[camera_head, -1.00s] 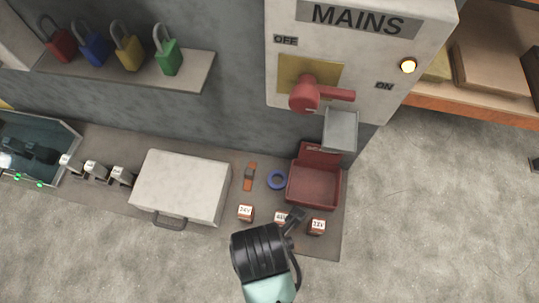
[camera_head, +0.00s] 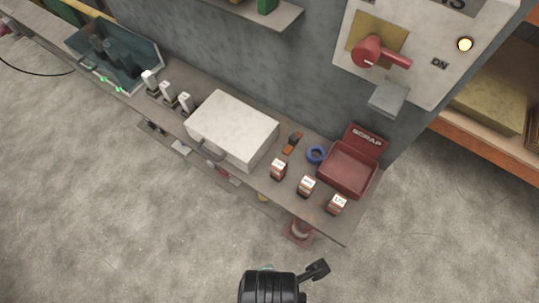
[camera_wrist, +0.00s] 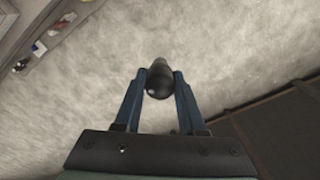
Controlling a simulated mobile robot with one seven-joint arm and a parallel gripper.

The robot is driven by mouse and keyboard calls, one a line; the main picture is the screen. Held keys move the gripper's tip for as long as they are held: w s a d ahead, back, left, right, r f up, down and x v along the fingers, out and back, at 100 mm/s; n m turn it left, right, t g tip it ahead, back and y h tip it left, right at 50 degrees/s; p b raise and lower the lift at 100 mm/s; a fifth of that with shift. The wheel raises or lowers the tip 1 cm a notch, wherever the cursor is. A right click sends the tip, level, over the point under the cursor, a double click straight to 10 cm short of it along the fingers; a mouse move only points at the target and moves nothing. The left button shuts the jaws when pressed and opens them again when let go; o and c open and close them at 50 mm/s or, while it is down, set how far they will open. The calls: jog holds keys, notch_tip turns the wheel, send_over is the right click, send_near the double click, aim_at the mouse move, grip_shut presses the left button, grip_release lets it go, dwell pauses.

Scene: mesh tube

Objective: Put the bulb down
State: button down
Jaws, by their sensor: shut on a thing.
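In the wrist view a dark, rounded bulb (camera_wrist: 159,82) sits between the two blue fingers of my gripper (camera_wrist: 160,88). The fingers are shut on its sides. Its round end faces the camera and a narrower stub points away, over bare grey floor. In the head view the black end of my arm is low in the frame, in front of the bench. The fingers and the bulb cannot be made out there.
The bench (camera_head: 330,226) carries a red scrap bin (camera_head: 346,170), a blue ring (camera_head: 316,155), small labelled boxes (camera_head: 306,186), a white case (camera_head: 233,128) and a dark open tray (camera_head: 112,55). A mains panel (camera_head: 425,40) is above.

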jog(key=shift+s, duration=0.35)
jog(key=shift+m, duration=0.5)
jog(key=w+f+m, duration=0.1)
jog(key=w+m, duration=1.8)
jog(key=m, duration=0.2)
jog(key=shift+w+f, duration=0.25)
jog(key=shift+w, duration=0.1)
